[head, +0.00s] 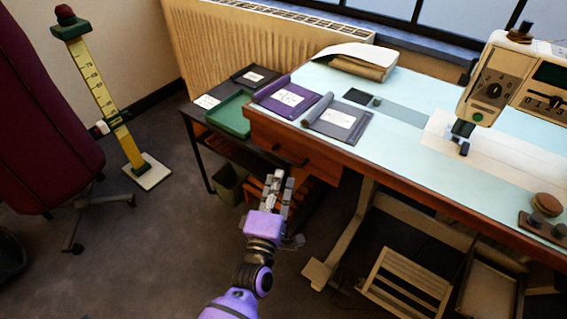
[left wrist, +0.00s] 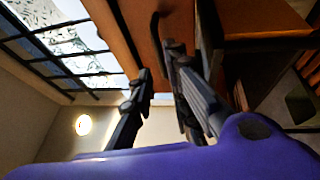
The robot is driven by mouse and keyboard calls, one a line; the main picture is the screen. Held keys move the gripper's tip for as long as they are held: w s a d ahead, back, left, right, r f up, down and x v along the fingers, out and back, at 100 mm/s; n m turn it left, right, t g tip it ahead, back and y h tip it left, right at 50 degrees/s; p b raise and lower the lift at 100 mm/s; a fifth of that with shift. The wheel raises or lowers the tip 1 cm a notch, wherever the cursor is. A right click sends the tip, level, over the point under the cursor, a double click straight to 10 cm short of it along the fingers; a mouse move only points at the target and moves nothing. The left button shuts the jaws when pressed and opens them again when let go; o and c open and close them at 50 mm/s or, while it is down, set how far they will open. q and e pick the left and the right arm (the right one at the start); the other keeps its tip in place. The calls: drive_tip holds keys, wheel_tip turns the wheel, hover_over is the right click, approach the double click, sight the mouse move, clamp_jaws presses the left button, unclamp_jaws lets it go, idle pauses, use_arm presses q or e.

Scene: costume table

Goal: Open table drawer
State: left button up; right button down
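The wooden table drawer (head: 318,168) sits under the left end of the sewing table and looks closed. A dark bar handle (head: 290,156) runs across its front. My left gripper (head: 279,180) is just below and in front of the drawer, fingers pointing up toward the handle. In the left wrist view, the two fingers (left wrist: 160,75) stand apart, with the dark handle (left wrist: 157,32) of the orange wooden front close to their tips. I see nothing held; whether a finger touches the handle I cannot tell. My right gripper is in neither view.
The sewing table (head: 415,150) carries folders, a paper stack and a sewing machine (head: 497,85). A low dark side table with a green tray (head: 230,114) stands at its left. A bin (head: 229,183) is below, and a wooden pedal frame (head: 405,283) stands under the table.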

use_arm(q)
drive_tip(key=f+x, duration=0.1)
drive_tip(key=x, duration=0.5)
drive_tip(key=shift+r+b, duration=0.3)
drive_tip(key=shift+r, duration=0.15)
drive_tip(key=shift+w+d, duration=0.1)
clamp_jaws()
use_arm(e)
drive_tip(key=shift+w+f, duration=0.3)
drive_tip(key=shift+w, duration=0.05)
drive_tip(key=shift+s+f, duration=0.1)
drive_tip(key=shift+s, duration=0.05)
